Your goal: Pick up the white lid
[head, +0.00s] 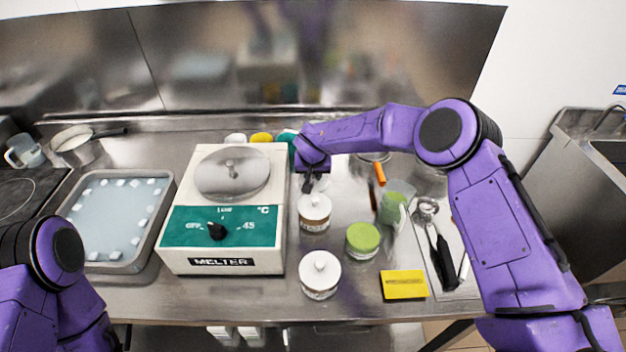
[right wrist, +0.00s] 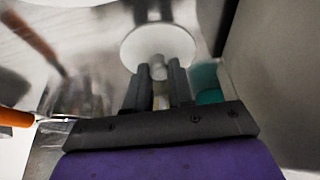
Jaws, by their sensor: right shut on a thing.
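A round white lid (head: 314,206) with a knob sits on or just over a jar with brown contents (head: 314,224), right of the melter. I cannot tell whether lid and jar touch. My right gripper (head: 309,187) is above this lid, pointing down, shut on its knob. The right wrist view shows the white lid (right wrist: 158,46) as a disc, with its knob between the fingertips of the gripper (right wrist: 159,75). A second jar with a white knobbed lid (head: 320,268) stands nearer the front edge. My left gripper is out of view; only part of that arm shows.
The melter (head: 225,265) stands close on the left. A green-lidded jar (head: 363,239), a yellow sponge (head: 404,284), a green cup (head: 394,203) and a scoop (head: 428,207) lie to the right. A tray with a pale blue surface (head: 103,267) is at far left.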

